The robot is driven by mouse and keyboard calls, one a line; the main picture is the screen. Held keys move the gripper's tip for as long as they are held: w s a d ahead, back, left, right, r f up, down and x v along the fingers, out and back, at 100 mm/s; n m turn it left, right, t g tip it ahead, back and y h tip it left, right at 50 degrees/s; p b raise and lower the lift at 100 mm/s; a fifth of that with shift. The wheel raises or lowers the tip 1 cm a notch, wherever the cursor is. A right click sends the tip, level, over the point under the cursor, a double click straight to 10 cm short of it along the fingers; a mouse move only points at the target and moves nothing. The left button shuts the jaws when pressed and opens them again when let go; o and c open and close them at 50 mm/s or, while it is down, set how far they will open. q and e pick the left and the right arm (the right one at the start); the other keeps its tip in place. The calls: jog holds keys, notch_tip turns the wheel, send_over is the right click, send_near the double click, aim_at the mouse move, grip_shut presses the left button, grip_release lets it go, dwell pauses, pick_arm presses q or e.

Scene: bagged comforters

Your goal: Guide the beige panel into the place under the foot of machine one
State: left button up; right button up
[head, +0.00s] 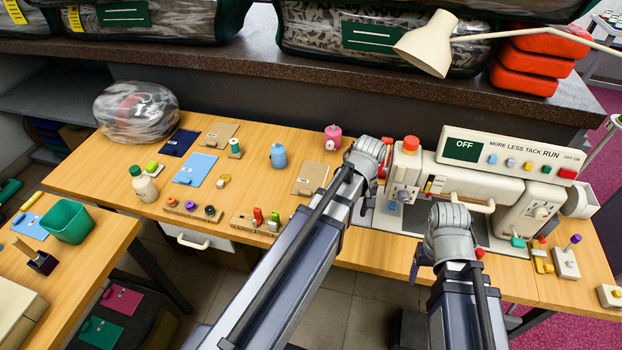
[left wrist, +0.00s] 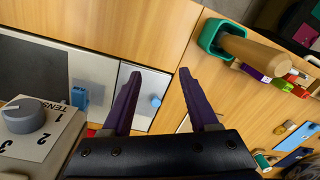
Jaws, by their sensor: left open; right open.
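A flat beige panel (head: 310,178) with a small tab lies on the table, left of machine one. Machine one (head: 505,172) is the cream sewing machine with the OFF display. Its foot area is at its left head, above the grey bed, with a small blue part (left wrist: 80,97) there; the gap below is hard to see.
A wooden block with spools (head: 256,222) and a spool rack (head: 193,210) stand near the front edge. Blue (head: 196,169) and navy (head: 180,143) panels, a tan panel (head: 220,135) and a blue bottle (head: 278,156) lie or stand further left.

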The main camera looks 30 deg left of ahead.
pick_arm(q)
jog(key=w+a+n, duration=0.5)
jog(key=a+n, duration=0.2)
jog(key=a, duration=0.3)
jog(key=n, duration=0.6)
send_over(304, 191)
jog(key=shift+w+a+r+h, duration=0.15)
jog(key=shift+a+r+h, duration=0.05)
jog(key=shift+r+h, duration=0.15)
jog(key=f+b, duration=0.7)
jog(key=f, duration=0.1)
jog(key=shift+d, duration=0.2)
jog(key=shift+r, duration=0.1)
grip_shut()
